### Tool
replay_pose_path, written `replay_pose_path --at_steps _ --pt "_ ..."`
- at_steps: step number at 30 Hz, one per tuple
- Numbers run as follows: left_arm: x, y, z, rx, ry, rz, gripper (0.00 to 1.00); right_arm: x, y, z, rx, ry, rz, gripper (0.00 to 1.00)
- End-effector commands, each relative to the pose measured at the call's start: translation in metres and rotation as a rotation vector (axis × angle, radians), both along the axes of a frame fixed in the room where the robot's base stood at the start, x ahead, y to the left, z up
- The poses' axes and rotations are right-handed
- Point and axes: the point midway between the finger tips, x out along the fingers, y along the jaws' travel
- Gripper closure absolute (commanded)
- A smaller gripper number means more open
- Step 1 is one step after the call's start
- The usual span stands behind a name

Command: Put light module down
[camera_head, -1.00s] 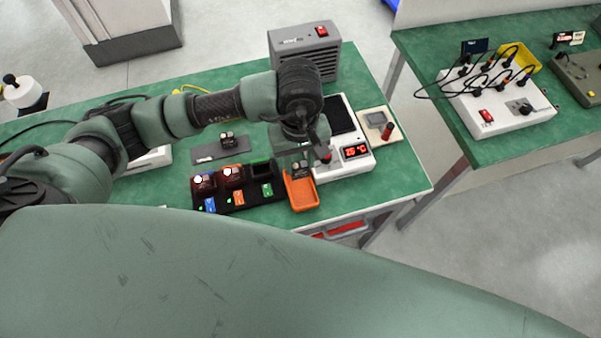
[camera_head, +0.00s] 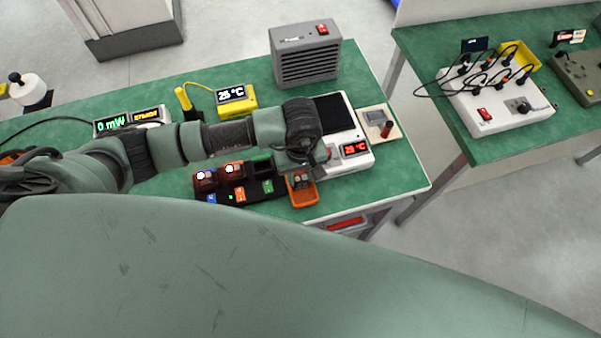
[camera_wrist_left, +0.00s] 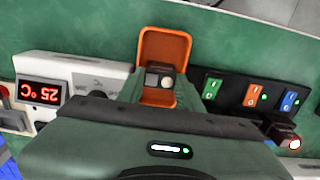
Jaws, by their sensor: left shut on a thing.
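My left gripper (camera_head: 299,172) points down at the orange tray (camera_head: 304,202), with most of its fingers hidden under the wrist in the head view. In the left wrist view, the gripper (camera_wrist_left: 160,92) is shut on the light module (camera_wrist_left: 160,75), a small dark block with a round pale lens. The module is between the fingers, within the outline of the orange tray (camera_wrist_left: 165,41). It also shows small and dark in the head view (camera_head: 299,181). I cannot tell whether its underside touches the tray floor. My right gripper is not in view.
A black rack (camera_head: 240,193) with red-lit modules and coloured switches stands left of the tray. A white heater unit (camera_head: 357,163) reading 25 °C is right of it. A grey fan box (camera_head: 306,58) stands behind. The green table (camera_head: 405,175) is clear at front right.

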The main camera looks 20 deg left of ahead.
Motion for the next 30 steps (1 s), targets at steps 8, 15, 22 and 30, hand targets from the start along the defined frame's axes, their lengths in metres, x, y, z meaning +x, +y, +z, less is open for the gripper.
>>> replay_pose_path --at_steps 8,15,22,30 --pt "0.0 0.0 -0.001 0.0 0.0 0.0 0.55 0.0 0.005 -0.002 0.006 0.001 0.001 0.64" --pt "0.0 0.0 0.005 -0.001 0.001 0.0 0.55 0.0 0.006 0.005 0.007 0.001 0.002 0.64" --pt "0.002 0.0 0.042 -0.001 -0.007 -0.002 0.55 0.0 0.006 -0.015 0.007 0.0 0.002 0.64" --pt "0.001 0.0 0.098 0.0 -0.006 -0.001 0.55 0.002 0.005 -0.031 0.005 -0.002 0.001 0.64"
